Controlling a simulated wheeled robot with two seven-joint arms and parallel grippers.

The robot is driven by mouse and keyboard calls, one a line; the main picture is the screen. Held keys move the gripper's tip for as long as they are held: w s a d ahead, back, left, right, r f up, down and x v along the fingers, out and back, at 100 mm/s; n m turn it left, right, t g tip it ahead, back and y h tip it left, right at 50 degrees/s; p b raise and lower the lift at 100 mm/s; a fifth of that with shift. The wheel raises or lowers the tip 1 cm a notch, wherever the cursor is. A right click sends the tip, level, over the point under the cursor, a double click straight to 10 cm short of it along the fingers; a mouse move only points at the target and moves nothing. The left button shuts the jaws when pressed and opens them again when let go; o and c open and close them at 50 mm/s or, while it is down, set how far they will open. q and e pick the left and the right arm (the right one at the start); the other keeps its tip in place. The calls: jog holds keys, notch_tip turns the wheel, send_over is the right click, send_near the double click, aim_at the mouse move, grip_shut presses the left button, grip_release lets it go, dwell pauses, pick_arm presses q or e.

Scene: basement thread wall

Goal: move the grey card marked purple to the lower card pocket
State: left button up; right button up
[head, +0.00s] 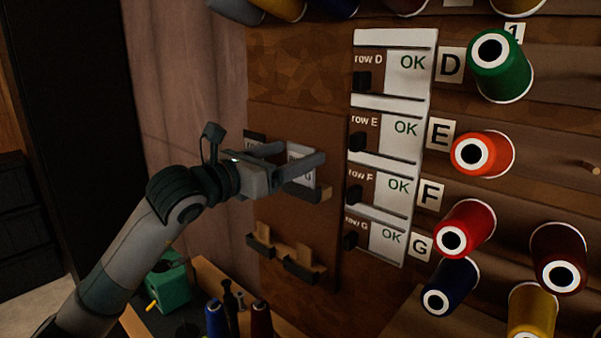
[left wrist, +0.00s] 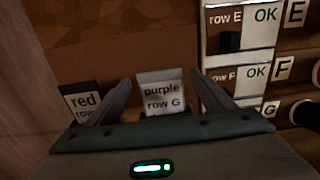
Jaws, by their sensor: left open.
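The grey card marked purple (left wrist: 161,98), also lettered "row G", stands upright in the left wrist view. In the head view this card (head: 302,174) is partly hidden by a finger and sits in an upper pocket (head: 318,194) on the brown board. My left gripper (head: 305,151) is open, with its fingers on either side of the card; I cannot tell whether they touch it. Two lower card pockets, one at left (head: 262,246) and one at right (head: 300,270), are empty. My right gripper is not in view.
A card marked red (left wrist: 84,101) stands left of the purple card, close to my left finger. Row panels (head: 396,130) marked OK and thread spools (head: 500,66) are on the right. A green object (head: 168,284) and small spools (head: 216,318) stand below.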

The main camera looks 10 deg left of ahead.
pick_arm(q)
jog(key=c, duration=0.7)
jog(key=shift+c, duration=0.2)
jog(key=shift+r, duration=0.15)
jog(key=shift+r+p, duration=0.35)
jog(key=shift+r, duration=0.65)
notch_tip(320, 180, up, 3)
jog(key=shift+f+p, duration=0.15)
jog(key=shift+p, duration=0.3)
